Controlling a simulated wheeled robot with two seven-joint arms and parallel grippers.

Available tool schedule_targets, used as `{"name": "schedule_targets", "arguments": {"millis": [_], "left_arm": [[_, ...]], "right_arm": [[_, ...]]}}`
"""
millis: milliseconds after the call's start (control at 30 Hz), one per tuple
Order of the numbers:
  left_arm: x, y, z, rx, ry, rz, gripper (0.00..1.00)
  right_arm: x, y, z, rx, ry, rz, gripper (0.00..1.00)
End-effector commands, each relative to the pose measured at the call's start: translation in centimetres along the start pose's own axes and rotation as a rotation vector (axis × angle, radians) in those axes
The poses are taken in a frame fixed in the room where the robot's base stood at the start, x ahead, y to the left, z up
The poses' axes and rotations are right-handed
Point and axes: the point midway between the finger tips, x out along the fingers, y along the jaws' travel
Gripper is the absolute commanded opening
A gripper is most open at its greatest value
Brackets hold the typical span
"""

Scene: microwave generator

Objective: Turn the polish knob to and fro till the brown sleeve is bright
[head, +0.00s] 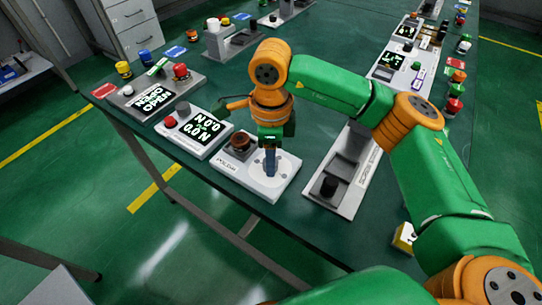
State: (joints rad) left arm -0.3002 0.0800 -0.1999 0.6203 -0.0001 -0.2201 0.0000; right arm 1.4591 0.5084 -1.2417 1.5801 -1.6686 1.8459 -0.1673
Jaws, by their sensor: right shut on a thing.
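The polish unit (284,183) is a pale plate near the table's front edge. The brown sleeve (240,141) stands in a dark holder at the plate's upper left and looks dull dark brown. My right gripper (270,170) points down over the middle of the plate, to the right of the sleeve. It is shut on the polish knob, which the fingers mostly hide. The knob's turn angle cannot be read. My left gripper is not in view.
A yellow block (404,236) lies near the table edge. Several other devices line the table.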

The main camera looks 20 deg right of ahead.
Motion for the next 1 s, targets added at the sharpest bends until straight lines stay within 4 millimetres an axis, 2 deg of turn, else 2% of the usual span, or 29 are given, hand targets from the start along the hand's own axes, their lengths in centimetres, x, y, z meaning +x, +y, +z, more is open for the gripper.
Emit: {"name": "schedule_targets", "arguments": {"millis": [200,233,333,667,900,1000], "left_arm": [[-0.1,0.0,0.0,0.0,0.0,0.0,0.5],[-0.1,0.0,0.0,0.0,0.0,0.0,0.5],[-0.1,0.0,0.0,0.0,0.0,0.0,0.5],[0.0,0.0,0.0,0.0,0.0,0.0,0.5],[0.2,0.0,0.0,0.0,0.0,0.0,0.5],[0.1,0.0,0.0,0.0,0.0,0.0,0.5]], "right_arm": [[-0.3,-0.1,0.1,0.003,-0.005,-0.007,0.0],[-0.3,-0.1,0.1,0.003,-0.006,-0.007,0.44],[-0.2,-0.1,0.1,0.003,-0.005,-0.005,0.71],[-0.4,-0.1,0.0,0.003,-0.003,-0.004,0.72],[-5.3,-0.1,0.1,0.003,-0.004,-0.006,0.72],[-6.7,-0.1,0.1,0.003,-0.003,-0.005,0.72]]}}
